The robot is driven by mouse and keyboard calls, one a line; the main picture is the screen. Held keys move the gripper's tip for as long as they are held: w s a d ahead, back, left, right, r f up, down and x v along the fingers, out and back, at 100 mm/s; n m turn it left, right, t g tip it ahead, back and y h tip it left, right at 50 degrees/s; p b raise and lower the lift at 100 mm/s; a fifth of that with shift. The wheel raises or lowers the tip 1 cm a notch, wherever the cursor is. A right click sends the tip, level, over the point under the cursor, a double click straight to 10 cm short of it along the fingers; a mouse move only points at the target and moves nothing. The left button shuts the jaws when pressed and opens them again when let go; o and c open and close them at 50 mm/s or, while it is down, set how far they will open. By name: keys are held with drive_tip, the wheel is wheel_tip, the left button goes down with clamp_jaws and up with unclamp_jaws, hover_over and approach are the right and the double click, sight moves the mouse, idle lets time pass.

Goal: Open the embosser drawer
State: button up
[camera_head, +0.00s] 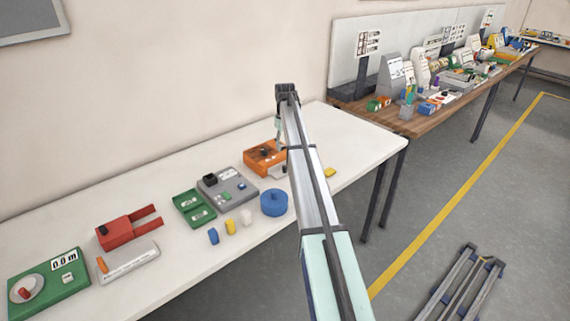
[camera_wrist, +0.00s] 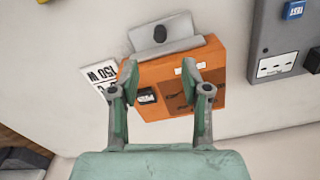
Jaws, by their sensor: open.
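The orange box-shaped device (camera_wrist: 208,52), which I take for the embosser, lies below my gripper (camera_wrist: 160,72) in the wrist view. A grey drawer-like part (camera_wrist: 178,45) with a dark oval knob (camera_wrist: 160,34) sticks out from its upper edge there. How far this part is out is hard to tell. My gripper is open and empty, its two fingertips apart over the orange body, with the knob beyond them. In the head view the orange device (camera_head: 262,157) stands on the white table, partly hidden by my arm.
A grey machine (camera_head: 228,187) stands left of the orange device on the white table (camera_head: 170,270), with a blue round object (camera_head: 273,203) in front. A yellow block (camera_head: 330,172) is to the right.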

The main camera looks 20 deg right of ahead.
sight(285, 166)
wheel_tip(285, 166, down, 11)
drive_tip(key=shift+r+p, duration=0.2)
drive_tip(key=shift+p, duration=1.05)
clamp_jaws()
